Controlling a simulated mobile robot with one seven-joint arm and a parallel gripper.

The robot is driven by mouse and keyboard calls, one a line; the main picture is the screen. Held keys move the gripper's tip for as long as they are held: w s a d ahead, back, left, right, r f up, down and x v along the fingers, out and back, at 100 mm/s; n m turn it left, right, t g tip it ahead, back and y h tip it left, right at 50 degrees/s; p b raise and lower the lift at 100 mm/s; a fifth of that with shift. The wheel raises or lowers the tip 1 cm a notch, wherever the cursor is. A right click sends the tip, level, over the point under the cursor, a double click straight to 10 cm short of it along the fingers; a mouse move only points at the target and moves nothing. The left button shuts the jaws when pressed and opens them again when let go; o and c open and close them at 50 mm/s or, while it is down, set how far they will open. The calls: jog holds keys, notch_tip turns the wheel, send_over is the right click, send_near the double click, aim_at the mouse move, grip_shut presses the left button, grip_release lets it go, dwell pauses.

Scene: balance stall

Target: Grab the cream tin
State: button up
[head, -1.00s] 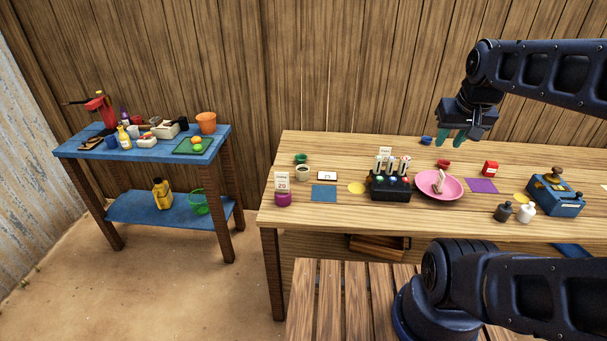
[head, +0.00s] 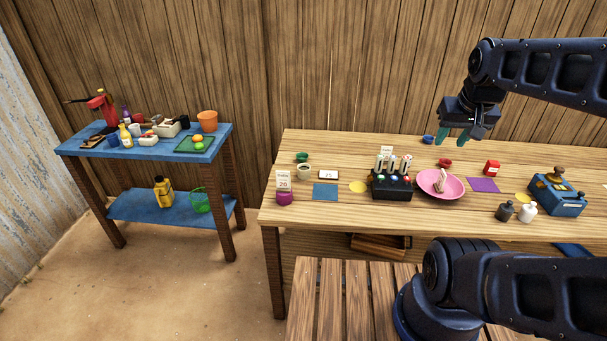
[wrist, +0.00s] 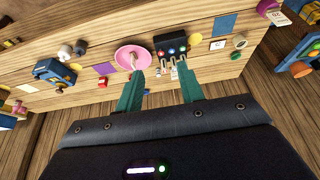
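My gripper (head: 453,138) is raised over the back right part of the table, well to the right of the tin. In the wrist view its two green fingers (wrist: 161,88) are apart with nothing between them.
A black rack (head: 391,188) and pink dish (head: 433,195) stand between. A blue side table (head: 170,211) is left.

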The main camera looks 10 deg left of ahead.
jog(key=o, duration=0.7)
jog(key=w+a+n+g, duration=0.1)
jog(key=w+a+n, duration=0.4)
jog(key=w, duration=0.9)
jog(key=n+g, duration=0.4)
jog(key=n, duration=0.6)
send_over(304, 172)
jog(key=w, duration=0.4)
notch_tip(304, 172, down, 28)
jog(key=f, duration=0.5)
jog(key=shift+s+a+f, duration=0.1)
jog(key=shift+s+f, duration=0.2)
jog(key=shift+f, duration=0.05)
jog(key=shift+s+f, duration=0.15)
jog(key=shift+f, duration=1.1)
jog(key=shift+s+f, duration=0.15)
jog(key=shift+f, duration=1.1)
